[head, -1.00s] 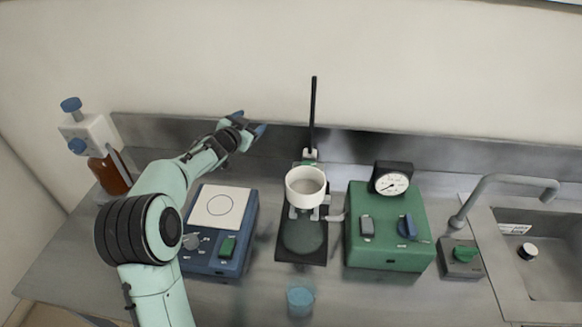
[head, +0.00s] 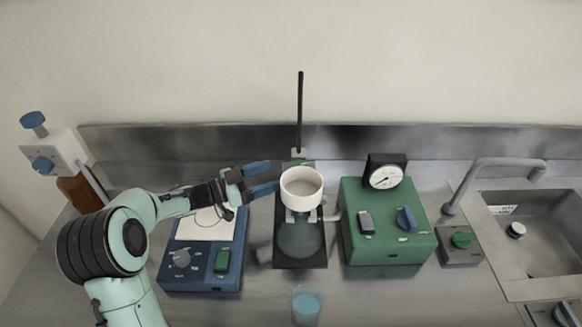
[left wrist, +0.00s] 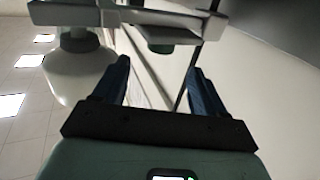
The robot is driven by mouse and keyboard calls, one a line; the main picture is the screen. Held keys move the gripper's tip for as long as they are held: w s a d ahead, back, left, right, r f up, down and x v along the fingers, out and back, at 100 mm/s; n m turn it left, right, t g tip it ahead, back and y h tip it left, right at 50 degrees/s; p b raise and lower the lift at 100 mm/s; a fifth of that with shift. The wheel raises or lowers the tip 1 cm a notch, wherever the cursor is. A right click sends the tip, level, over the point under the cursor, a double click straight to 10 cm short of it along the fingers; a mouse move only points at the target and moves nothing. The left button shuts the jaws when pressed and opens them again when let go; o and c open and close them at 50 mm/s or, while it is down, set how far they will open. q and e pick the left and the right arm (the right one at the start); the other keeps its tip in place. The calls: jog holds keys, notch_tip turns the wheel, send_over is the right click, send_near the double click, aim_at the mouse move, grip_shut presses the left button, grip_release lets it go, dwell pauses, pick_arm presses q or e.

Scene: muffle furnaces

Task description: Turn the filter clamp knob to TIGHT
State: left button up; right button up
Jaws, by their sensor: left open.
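The white filter cup (head: 301,189) sits on the stand above a clear flask (head: 299,238), with a dark upright rod (head: 300,105) behind it. My right gripper is not in view.
A blue stirrer hotplate (head: 205,265) stands under my left arm. A green pump box (head: 388,235) with a gauge (head: 386,177) stands right of the stand. A blue cup (head: 306,307) is in front, a bottle dispenser (head: 60,158) at left, a sink (head: 540,240) at right.

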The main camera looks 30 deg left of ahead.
pick_arm(q)
jog(key=x, duration=0.7)
jog(key=shift+w+d+p, duration=0.1)
jog(key=shift+w+p, duration=0.1)
jog(key=shift+p, duration=0.2)
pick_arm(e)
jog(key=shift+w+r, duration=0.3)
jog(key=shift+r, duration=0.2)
pick_arm(q)
jog(key=c, duration=1.1)
jog(key=shift+o, duration=0.2)
jog(key=shift+w+a+r+m+g+h+p, duration=0.1)
jog(key=shift+m+g+h+p, duration=0.3)
jog(key=shift+p, duration=0.2)
jog(key=shift+w+a+r+m+g+h+p, duration=0.1)
jog(key=shift+m+g+h+p, duration=0.25)
jog(key=shift+p, duration=0.2)
jog(key=shift+f, duration=0.15)
jog(key=shift+s, duration=0.1)
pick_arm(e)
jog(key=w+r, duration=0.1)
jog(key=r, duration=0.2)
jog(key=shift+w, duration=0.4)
